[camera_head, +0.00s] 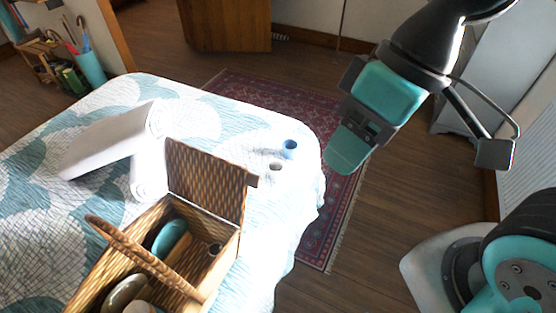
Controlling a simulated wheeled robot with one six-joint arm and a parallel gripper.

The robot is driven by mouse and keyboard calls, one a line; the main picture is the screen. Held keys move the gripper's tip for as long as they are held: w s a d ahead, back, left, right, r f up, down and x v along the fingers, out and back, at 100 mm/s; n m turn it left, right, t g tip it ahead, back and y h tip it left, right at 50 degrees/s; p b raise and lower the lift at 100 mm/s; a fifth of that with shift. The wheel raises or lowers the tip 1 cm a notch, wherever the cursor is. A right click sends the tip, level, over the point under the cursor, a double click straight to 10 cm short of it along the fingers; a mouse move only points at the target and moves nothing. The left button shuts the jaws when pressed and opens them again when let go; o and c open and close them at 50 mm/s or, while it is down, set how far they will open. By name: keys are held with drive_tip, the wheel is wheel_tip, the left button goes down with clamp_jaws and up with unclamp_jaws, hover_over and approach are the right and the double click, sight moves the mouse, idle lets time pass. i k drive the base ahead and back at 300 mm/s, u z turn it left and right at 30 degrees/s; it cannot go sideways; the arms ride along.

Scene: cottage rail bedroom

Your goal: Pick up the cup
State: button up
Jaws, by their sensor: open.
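A small blue cup (289,149) stands upright near the right edge of the bed, on the pale quilt. My gripper (352,138) is to the right of the cup in the picture, past the bed's edge and above the rug. It is apart from the cup and holds nothing that I can see. Its teal fingers show, but the gap between them is hard to make out from this angle.
A small pale round object (276,167) lies just beside the cup. An open wicker basket (233,243) with items in it stands on the quilt (190,95), with white rolled cloth (112,143) behind it. A red rug (252,92) lies on the wooden floor beyond the bed.

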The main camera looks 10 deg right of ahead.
sight(276, 168)
drive_tip(key=z, duration=1.1)
drive_tip(key=i, duration=0.65)
drive_tip(key=u, duration=2.6)
